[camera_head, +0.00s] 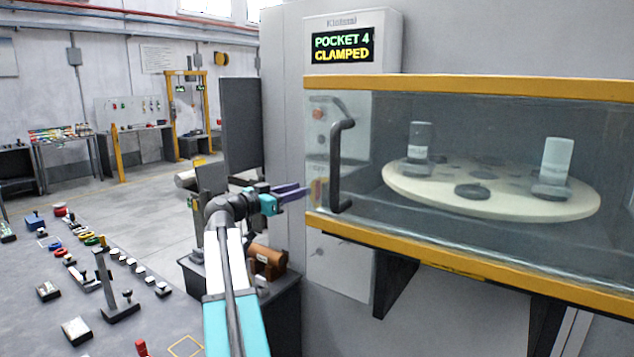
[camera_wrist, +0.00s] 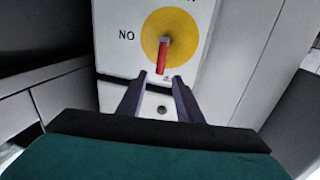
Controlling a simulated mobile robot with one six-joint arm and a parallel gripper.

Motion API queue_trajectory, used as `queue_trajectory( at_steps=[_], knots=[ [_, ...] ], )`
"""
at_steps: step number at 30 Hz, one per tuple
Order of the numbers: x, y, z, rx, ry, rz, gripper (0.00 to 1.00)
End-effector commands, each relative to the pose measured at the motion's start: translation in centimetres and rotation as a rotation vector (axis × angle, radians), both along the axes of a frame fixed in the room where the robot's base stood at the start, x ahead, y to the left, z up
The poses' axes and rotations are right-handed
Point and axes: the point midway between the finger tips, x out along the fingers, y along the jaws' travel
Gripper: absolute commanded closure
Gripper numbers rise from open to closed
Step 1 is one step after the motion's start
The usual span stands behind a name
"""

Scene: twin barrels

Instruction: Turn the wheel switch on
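The wheel switch (camera_wrist: 151,32) shows in the wrist view as a yellow disc on a pale panel. Its red handle (camera_wrist: 162,55) points almost straight down. The letters "NO" stand left of the disc; other lettering is cut off or partly hidden. My gripper (camera_wrist: 160,77) is open and empty, with one dark finger on each side below the handle's lower end. I cannot tell how far the fingertips are from the panel. In the head view my gripper (camera_head: 302,192) is near the cabinet's left edge, and a small red and yellow part shows just beyond it.
A glass door with a dark handle (camera_head: 340,160) and yellow rails stands right of my gripper, with a round turntable (camera_head: 500,205) behind it. A display (camera_head: 342,46) reads "POCKET 4 CLAMPED". A table (camera_head: 60,310) with many small parts lies at left.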

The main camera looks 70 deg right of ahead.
Motion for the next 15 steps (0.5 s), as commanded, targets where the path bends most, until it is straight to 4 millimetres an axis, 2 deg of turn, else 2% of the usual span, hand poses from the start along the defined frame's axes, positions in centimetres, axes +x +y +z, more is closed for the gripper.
queue_trajectory(
  at_steps=[15],
  knots=[
    [-3.1,-6.6,0.3,0.000,0.000,0.000,0.68]
  ],
)
